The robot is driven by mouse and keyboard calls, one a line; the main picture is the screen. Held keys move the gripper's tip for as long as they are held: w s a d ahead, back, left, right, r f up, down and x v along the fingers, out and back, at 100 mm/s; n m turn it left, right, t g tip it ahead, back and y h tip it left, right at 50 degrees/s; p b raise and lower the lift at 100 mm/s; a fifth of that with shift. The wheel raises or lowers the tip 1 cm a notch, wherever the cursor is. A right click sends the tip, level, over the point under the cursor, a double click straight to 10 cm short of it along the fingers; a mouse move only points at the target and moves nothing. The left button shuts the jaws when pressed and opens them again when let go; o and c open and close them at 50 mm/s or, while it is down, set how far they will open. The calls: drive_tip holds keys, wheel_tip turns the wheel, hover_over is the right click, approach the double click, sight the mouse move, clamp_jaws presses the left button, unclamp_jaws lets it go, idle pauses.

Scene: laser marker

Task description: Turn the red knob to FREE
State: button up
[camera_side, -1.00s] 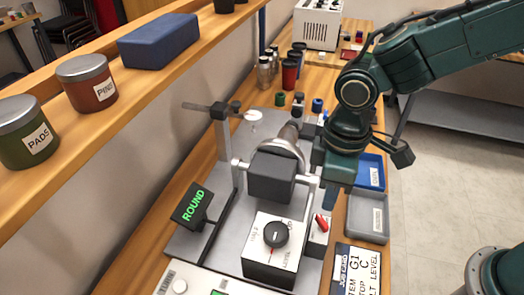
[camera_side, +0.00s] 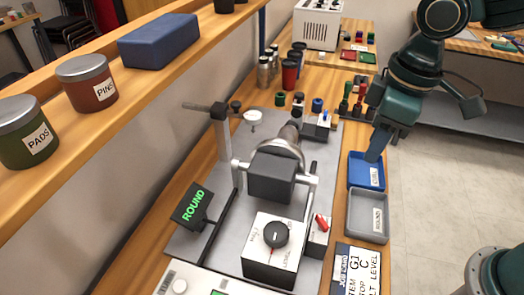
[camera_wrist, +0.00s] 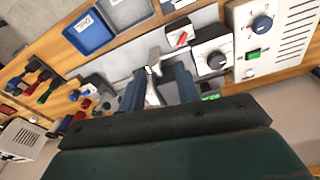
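The red knob (camera_side: 321,221) sits on a small white-topped box at the right front of the grey machine plate. Its red handle is tilted; its label is too small to read. It also shows in the wrist view (camera_wrist: 182,39), near the top right of centre. My gripper (camera_side: 375,158) is up and to the right of the knob, over the blue tray, and apart from it. In the wrist view my gripper (camera_wrist: 155,76) has its two blue-grey fingers apart, with nothing held between them.
A black knob (camera_side: 276,234) on a larger box stands left of the red one. The chuck (camera_side: 272,175), a ROUND sign (camera_side: 193,204) and a post are behind. A blue tray (camera_side: 367,170), grey tray (camera_side: 367,215) and job card (camera_side: 358,270) lie to the right.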

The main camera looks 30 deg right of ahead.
drive_tip(key=s+d+r+m+t, duration=0.3)
drive_tip(key=s+d, duration=0.4)
drive_tip(key=d, duration=0.5)
drive_tip(key=shift+s+r+m, duration=0.2)
drive_tip(key=shift+r+m, duration=0.4)
drive_tip(key=shift+m, duration=0.3)
